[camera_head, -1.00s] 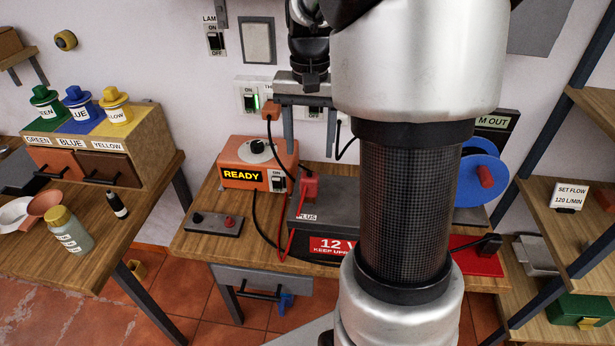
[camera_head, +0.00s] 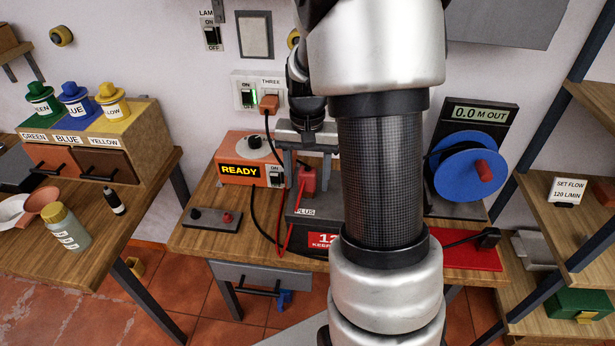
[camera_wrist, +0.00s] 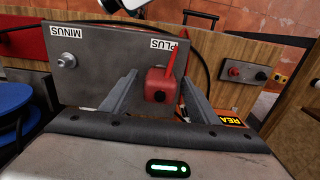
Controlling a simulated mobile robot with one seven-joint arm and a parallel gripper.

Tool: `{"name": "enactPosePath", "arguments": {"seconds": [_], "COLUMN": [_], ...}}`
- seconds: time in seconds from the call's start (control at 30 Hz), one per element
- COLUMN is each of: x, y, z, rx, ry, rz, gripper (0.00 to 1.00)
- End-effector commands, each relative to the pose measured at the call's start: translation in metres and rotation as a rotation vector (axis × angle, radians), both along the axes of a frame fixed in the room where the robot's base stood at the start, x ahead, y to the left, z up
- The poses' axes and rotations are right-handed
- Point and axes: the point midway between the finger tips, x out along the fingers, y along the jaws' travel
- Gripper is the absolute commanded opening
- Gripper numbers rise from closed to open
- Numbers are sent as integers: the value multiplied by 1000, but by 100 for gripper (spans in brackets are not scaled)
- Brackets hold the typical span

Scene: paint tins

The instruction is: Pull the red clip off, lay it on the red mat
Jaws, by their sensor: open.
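The red clip (camera_head: 307,181) sits on top of the battery (camera_head: 302,222) at the end marked PLUS, with a red lead running from it. In the wrist view the red clip (camera_wrist: 161,86) stands between the two fingers of my gripper (camera_wrist: 159,76). The fingers are open, one on each side, with a visible gap at least on the left. In the head view my gripper (camera_head: 307,186) is over the clip, and my arm hides much of the battery. The red mat (camera_head: 470,255) lies at the right of the bench, partly behind my arm.
An orange charger reading READY (camera_head: 240,172) stands close behind the clip. A black plug (camera_head: 488,238) on a cable lies at the mat's edge. A blue reel (camera_head: 468,172) stands behind the mat. A small grey box with two knobs (camera_head: 212,218) lies front left.

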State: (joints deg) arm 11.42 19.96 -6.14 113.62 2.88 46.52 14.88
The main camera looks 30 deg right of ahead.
Motion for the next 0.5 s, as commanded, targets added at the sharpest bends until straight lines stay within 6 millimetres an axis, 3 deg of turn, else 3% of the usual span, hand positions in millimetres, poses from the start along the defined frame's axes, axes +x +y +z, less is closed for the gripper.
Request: {"name": "enactPosePath", "arguments": {"seconds": [0.07,0.3,0.33,0.5], "x": [0,0,0,0], "y": [0,0,0,0], "z": [0,0,0,0], "rx": [0,0,0,0], "ry": [0,0,0,0], "rz": [0,0,0,0], "gripper": [51,11,31,6]}}
